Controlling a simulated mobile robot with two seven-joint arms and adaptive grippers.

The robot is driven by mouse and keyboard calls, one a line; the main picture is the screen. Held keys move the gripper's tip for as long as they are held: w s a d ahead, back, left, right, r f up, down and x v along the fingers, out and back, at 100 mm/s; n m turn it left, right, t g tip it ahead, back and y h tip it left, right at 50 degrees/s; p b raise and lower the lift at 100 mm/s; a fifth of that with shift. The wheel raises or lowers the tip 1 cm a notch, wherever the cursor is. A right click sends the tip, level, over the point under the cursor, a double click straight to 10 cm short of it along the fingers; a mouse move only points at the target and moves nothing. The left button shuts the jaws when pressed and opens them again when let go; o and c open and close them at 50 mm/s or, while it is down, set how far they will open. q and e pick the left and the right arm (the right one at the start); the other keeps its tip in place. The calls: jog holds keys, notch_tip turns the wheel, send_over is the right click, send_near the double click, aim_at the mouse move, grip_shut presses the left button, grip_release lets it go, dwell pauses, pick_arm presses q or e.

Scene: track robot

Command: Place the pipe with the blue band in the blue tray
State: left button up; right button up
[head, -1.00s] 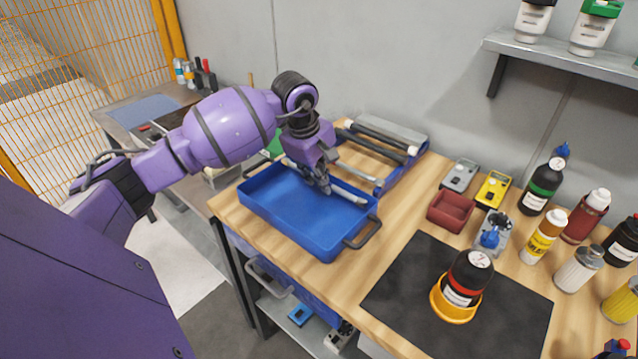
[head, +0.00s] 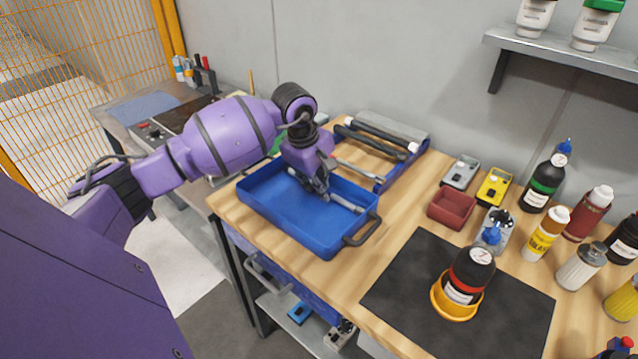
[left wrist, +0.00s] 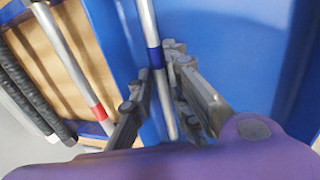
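The pipe with the blue band (left wrist: 154,58) is a grey metal tube. In the head view this pipe (head: 346,204) lies inside the blue tray (head: 270,215), low over its floor; whether its whole length touches the floor I cannot tell. My left gripper (head: 325,196) reaches down into the tray over the pipe. In the left wrist view the left gripper's fingers (left wrist: 158,72) stand on both sides of the pipe near the band, apart from each other with a gap around the tube. My right gripper is in neither view.
Behind the tray a rack (head: 413,162) holds dark-sleeved bars and a pipe with a red band (left wrist: 99,112). A dark mat (head: 400,290) with a bottle in a yellow holder (head: 453,303) lies to the right.

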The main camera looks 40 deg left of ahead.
pick_arm(q)
jog(key=shift+o, duration=0.6)
jog(key=shift+s+f, duration=0.1)
jog(key=shift+f, duration=0.15)
jog(key=v, duration=1.3)
jog(key=shift+w+r, duration=0.25)
jog(key=shift+w, duration=0.05)
